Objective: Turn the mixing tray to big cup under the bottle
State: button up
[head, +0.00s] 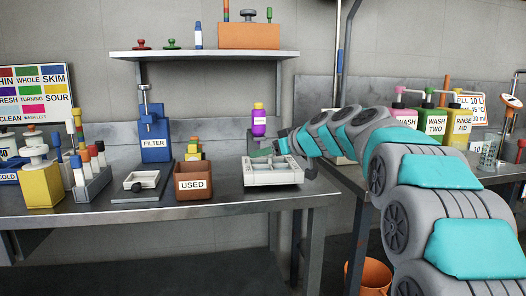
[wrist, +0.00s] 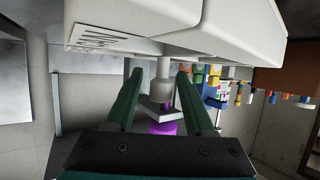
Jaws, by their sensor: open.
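The mixing tray (head: 272,183) is a pale, shallow, divided tray at the right end of the left bench. A purple bottle (head: 258,126) with a yellow top stands upright just behind and above it. My gripper (head: 262,152) is at the tray's back edge, below the bottle. In the wrist view the open green fingers (wrist: 159,75) stand either side of a pale grey peg-like part (wrist: 163,92), with a purple part (wrist: 163,128) beyond it. The tray's pale body (wrist: 150,40) fills the top of that view. I cannot tell which cup lies under the bottle.
A brown USED bin (head: 193,190) stands left of the tray, with a blue FILTER stand (head: 155,140) behind it. A wall shelf (head: 205,54) hangs above. Wash bottles (head: 433,122) stand on the right bench. An orange bucket (head: 376,275) is on the floor.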

jog(key=shift+w+a+f, duration=0.15)
jog(key=shift+w+a, duration=0.1)
jog(key=shift+a, duration=0.1)
jog(key=shift+c, duration=0.3)
grip_shut()
dwell(1.0)
